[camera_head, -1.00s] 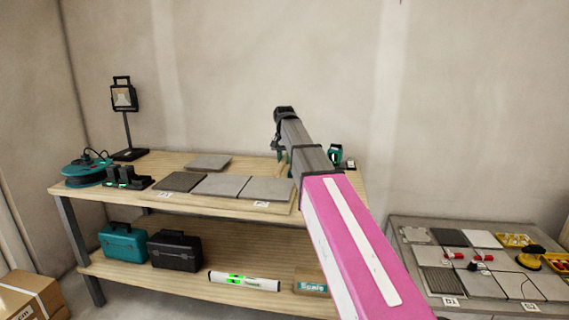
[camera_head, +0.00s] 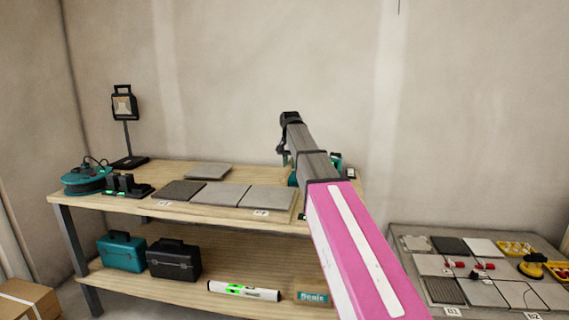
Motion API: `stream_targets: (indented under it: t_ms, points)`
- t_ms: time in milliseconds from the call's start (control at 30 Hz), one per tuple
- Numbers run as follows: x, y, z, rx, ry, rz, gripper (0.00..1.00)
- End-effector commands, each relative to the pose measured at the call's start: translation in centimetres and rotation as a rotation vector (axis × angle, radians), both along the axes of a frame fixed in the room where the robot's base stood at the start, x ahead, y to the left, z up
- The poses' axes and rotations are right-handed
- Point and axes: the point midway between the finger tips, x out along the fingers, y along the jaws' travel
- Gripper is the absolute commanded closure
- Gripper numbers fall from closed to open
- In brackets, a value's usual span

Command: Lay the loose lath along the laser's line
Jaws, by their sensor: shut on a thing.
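My arm reaches from the lower right over the wooden bench (camera_head: 110,205). My gripper (camera_head: 285,153), beneath the dark arm end, is small and partly hidden. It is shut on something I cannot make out. No loose lath shows clearly, and I see no laser line on the bench. A teal device (camera_head: 335,161) at the bench's right end is mostly hidden behind my arm. A row of grey tiles (camera_head: 221,194) lies along the bench front, with one darker tile (camera_head: 180,191) at its left. Another grey tile (camera_head: 208,172) lies behind them.
A work lamp (camera_head: 125,102), teal cable reel (camera_head: 86,179) and black stand (camera_head: 125,186) occupy the bench's left. Two toolboxes (camera_head: 173,260) and a white tube (camera_head: 243,291) are on the lower shelf. A low table (camera_head: 400,262) with tiles and tools stands at the right.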

Motion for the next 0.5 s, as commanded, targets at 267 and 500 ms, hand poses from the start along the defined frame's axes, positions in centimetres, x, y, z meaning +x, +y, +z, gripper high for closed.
stream_targets:
  t_ms: [267, 500]
  points:
    - [4.4, -8.8, -4.4, 0.000, 0.002, -0.114, 1.00]
    - [6.2, -14.1, -7.1, 0.000, 0.001, -0.179, 1.00]
